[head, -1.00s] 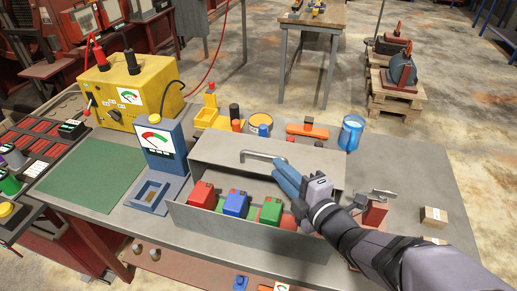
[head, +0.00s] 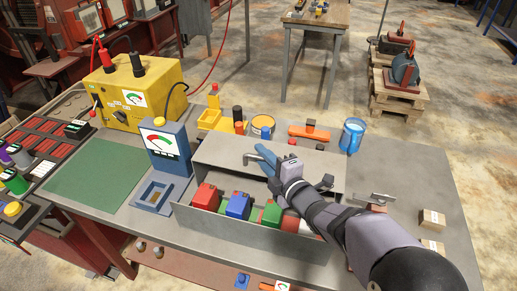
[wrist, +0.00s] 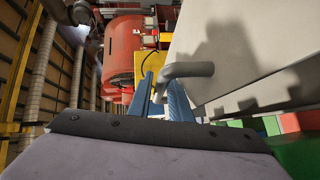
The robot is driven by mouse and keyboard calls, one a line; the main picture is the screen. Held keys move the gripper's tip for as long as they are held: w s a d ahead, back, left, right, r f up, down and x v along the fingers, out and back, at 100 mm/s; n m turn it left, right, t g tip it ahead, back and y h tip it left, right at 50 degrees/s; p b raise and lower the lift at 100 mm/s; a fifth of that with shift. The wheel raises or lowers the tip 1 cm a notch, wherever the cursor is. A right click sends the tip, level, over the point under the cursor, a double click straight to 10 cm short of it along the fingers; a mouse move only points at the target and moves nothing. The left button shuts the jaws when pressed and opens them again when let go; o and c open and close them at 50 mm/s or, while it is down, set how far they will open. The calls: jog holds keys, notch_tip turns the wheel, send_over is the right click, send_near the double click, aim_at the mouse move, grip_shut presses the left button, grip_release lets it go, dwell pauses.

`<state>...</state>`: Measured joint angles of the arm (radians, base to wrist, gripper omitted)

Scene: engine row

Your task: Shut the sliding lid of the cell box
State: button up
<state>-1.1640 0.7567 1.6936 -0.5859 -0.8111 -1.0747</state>
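The grey cell box (head: 255,238) stands on the bench with its sliding lid (head: 220,150) drawn back over the rear part. The front strip is uncovered, showing a red cell (head: 206,197), a blue cell (head: 238,205) and a green cell (head: 271,213). My gripper (head: 264,158) is at the lid's grey bar handle (head: 247,159), hiding much of it. In the wrist view, the handle (wrist: 188,70) bends down between my two blue fingers (wrist: 160,96). They look open around it, with firm contact not visible. My forearm hides the box's right end.
A blue meter (head: 165,150) stands close to the box's left end. A yellow tester (head: 140,95), an orange tool (head: 310,132) and a blue cup (head: 352,135) are behind. A small vice (head: 376,199) and wooden blocks (head: 433,219) lie to the right.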

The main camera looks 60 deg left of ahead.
jog(key=shift+a+f, duration=0.15)
jog(key=shift+a, duration=1)
grip_shut()
jog(key=shift+s+d+f+b, duration=0.15)
jog(key=shift+s+d+b, duration=0.2)
jog(key=shift+s, duration=0.1)
jog(key=shift+s+d+b, duration=0.7)
jog(key=shift+s+d, duration=0.25)
jog(key=shift+d, duration=0.05)
grip_release()
